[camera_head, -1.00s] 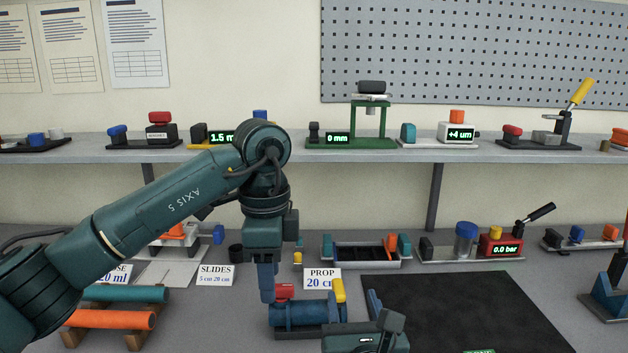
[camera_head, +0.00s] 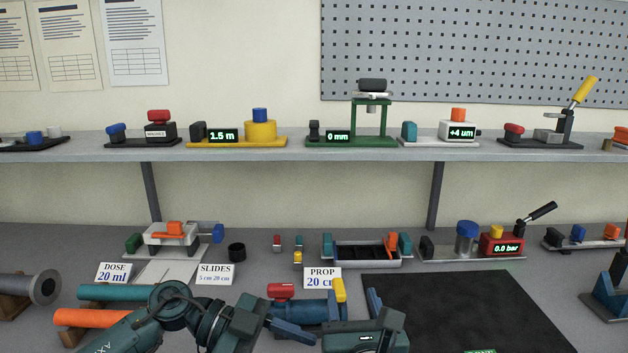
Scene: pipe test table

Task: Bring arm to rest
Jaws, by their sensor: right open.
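My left arm (camera_head: 175,305) comes in low from the left, bent at a dark green joint. My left gripper (camera_head: 305,338) is at the bottom middle, with a blue finger pointing right and slightly down; its opening cannot be told. My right gripper (camera_head: 373,298) is at the bottom, just right of the blue pipe device; its dark body (camera_head: 372,335) shows with a blue finger pointing up the picture. It is open, with nothing seen in it; its other finger does not show clearly.
The blue device (camera_head: 305,310) with red and yellow caps stands close to both grippers. Teal (camera_head: 120,292) and orange (camera_head: 85,318) pipes lie at left. The shelf (camera_head: 290,151) holds several instruments.

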